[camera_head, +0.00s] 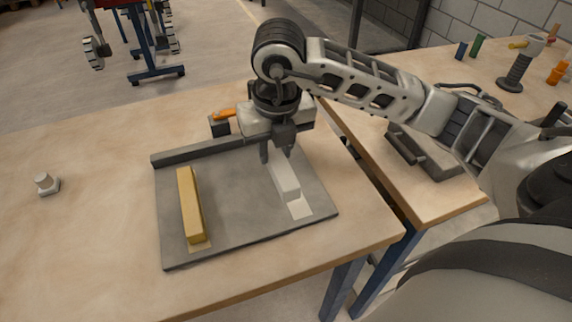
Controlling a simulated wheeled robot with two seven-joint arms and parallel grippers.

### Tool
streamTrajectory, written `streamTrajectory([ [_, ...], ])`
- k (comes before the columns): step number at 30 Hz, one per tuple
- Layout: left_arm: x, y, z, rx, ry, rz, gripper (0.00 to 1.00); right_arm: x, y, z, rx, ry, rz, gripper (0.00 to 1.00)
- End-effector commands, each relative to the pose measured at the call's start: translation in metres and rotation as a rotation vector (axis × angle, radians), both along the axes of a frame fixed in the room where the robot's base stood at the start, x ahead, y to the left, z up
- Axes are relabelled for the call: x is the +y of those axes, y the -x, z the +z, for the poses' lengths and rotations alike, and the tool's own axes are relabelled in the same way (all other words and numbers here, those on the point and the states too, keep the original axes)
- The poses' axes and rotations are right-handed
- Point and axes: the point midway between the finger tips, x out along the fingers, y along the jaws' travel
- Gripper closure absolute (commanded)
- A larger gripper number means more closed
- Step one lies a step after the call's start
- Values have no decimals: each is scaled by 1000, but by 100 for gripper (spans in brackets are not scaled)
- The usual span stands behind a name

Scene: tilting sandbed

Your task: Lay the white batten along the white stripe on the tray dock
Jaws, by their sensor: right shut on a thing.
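The white batten (286,184) is over the right part of the grey tray dock (240,210), lined up lengthwise with the white stripe (301,209). The near end of the stripe shows past the batten's near end; the rest of the stripe is hidden under it. I cannot tell whether the batten touches the dock or is slightly above it. My right gripper (278,156) points down and is shut on the batten's far part. My left gripper is not in view.
A yellow batten (189,204) lies on the dock's left part. A raised ledge (190,152) runs along the dock's far edge. An orange-handled object (222,116) is behind it, and a small whitish knob (45,183) stands far left. A second table is at right, across a gap.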

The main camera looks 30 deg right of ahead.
Motion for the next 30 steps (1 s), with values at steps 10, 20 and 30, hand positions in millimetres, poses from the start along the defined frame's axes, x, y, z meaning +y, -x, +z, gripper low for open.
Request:
streamTrajectory([
  [10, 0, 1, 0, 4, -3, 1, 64, -28, -14, -41, 4, 0, 4, 95],
  [20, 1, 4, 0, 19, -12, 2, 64, -34, -17, -78, 3, 0, 5, 95],
  [30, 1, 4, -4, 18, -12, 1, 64, -34, -17, -83, 2, -1, 5, 95],
])
